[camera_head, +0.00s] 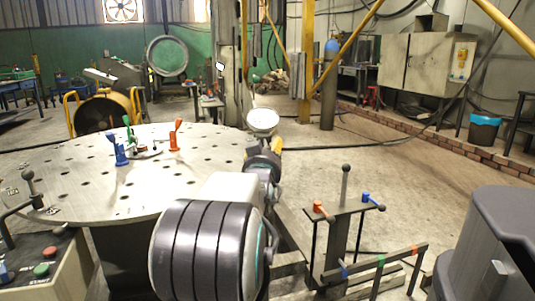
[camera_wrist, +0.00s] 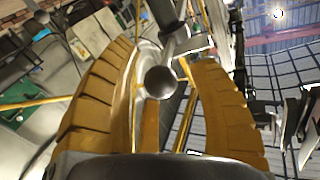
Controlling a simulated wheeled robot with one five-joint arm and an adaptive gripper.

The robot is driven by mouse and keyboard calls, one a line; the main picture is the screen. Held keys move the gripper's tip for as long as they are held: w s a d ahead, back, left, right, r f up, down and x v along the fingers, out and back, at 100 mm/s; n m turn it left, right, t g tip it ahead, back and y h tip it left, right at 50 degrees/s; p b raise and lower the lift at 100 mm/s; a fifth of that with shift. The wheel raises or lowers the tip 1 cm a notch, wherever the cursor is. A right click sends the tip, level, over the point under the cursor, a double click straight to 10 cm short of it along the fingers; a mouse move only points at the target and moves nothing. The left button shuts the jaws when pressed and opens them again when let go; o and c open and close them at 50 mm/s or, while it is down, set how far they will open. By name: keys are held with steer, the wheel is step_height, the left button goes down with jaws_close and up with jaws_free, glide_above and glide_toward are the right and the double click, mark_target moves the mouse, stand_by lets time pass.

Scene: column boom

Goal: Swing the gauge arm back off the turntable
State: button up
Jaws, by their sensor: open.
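The turntable (camera_head: 75,180) is a large round metal plate with holes, at the left in the head view. A round white-faced part (camera_head: 263,122), which looks like a gauge dial, stands just beyond my gripper (camera_head: 268,150) at the plate's right edge. In the wrist view my gripper (camera_wrist: 160,95) is open, with yellow fingers on both sides of a grey ball knob (camera_wrist: 160,82). The knob sits on a metal rod, probably part of the gauge arm. I cannot tell whether a finger touches it. My gripper hides the knob in the head view.
Blue (camera_head: 117,152), green (camera_head: 130,130) and orange (camera_head: 175,136) clamps stand on the turntable. A ball-topped lever stand (camera_head: 345,190) is at the right, with a low rail (camera_head: 385,260) before it. A button box (camera_head: 45,262) is at front left. Floor is open toward the right wall.

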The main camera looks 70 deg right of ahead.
steer(key=shift+d, duration=0.2)
jaws_close()
stand_by(0.6)
